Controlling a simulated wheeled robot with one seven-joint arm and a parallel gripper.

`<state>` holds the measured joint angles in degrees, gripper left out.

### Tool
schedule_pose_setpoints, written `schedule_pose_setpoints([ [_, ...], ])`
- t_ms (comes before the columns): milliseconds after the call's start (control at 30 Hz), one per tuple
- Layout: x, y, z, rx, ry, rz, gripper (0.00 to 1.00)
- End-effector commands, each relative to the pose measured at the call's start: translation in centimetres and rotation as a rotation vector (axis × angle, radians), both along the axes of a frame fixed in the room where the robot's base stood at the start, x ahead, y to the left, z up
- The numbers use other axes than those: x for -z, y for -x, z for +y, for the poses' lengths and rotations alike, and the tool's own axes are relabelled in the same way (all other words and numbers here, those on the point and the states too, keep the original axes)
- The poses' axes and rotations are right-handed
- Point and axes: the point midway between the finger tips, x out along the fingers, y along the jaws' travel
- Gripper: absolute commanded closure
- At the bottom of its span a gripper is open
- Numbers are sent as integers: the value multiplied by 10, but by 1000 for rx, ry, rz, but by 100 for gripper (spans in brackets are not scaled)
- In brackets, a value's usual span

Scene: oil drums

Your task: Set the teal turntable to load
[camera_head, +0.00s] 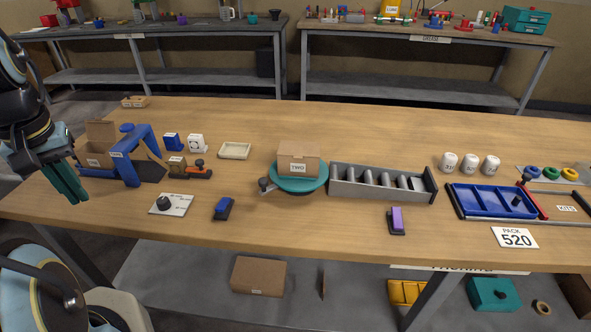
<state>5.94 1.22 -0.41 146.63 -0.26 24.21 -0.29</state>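The teal turntable (314,184) stands near the middle of the wooden table. A small closed cardboard box (299,158) with a white label sits on its disc. A dark knob or lever (264,184) shows at the turntable's left edge. I cannot read any position marking there. My gripper (70,195) hangs at the far left, over the table's left end and well away from the turntable. Its teal fingers look close together and no held object shows; I cannot tell whether they are open or shut.
A blue frame (130,155) and an open carton (98,150) stand beside my gripper. A white plate with a black dial (170,204) and a blue block (223,208) lie left of the turntable. A grey roller tray (383,196) is close on its right. Bare wood lies in front.

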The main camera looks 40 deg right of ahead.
Motion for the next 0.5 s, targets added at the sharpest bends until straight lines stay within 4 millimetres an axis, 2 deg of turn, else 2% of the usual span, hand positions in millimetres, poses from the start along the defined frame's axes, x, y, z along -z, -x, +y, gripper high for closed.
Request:
schedule_pose_setpoints([
  [67,0,-5,-12,45,-4,4,85],
  [167,-1,-16,-54,203,-19,25,74],
  [233,-2,-21,-102,370,-33,44,66],
  [333,-5,-13,-181,624,-55,72,55],
  [400,-7,1,-232,785,-68,87,47],
  [500,-10,27,-289,964,-82,102,41],
])
